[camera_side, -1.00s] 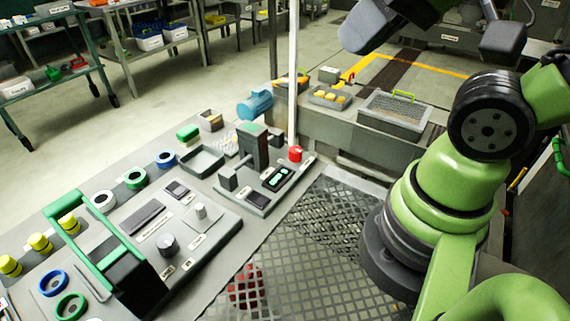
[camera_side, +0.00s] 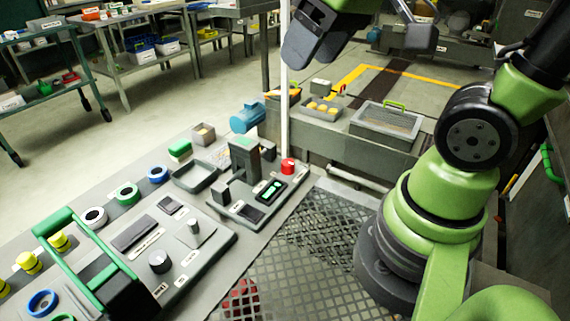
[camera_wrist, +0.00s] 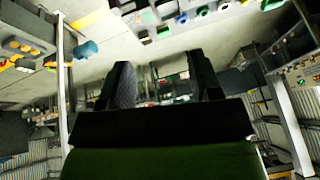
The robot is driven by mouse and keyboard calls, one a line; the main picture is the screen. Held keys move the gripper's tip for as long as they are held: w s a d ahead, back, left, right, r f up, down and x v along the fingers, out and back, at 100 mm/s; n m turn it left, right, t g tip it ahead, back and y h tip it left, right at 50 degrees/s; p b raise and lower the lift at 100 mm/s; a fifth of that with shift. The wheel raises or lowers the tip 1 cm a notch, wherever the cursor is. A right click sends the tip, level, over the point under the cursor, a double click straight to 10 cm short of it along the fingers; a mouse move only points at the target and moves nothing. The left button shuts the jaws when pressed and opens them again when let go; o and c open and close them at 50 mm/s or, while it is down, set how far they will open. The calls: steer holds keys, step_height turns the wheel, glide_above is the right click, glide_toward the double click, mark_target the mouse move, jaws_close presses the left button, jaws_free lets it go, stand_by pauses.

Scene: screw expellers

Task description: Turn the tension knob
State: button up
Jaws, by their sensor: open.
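A panel (camera_side: 215,244) on the bench in the side view carries a short dark grey round knob (camera_side: 160,262) and a paler upright cylinder (camera_side: 194,227) on a light plate. Their labels are too small to read, so I cannot tell which is the tension knob. My gripper (camera_side: 298,50) hangs high at the top of the side view, partly cut off, well above and to the right of the knobs. In the wrist view, my gripper (camera_wrist: 160,80) has its two dark fingers apart with nothing between them.
A post block (camera_side: 244,160), a red button (camera_side: 288,166) and a thin white pole (camera_side: 284,80) stand behind. Several coloured rings line the bench's left side. A dark mesh grating (camera_side: 300,260) lies to the right.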

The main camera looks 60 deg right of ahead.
steer(key=w+d+f+n+g, duration=0.3)
steer(key=w+d+f+n, duration=0.25)
steer(key=w+f, duration=0.3)
steer(key=n+g, duration=0.3)
glide_toward(288, 162)
steer(key=shift+h, duration=0.3)
steer(key=f, duration=0.9)
steer(key=shift+s+a+f, duration=0.15)
steer(key=shift+s+a, duration=0.05)
steer(key=shift+a, duration=0.2)
steer(key=c, duration=0.9)
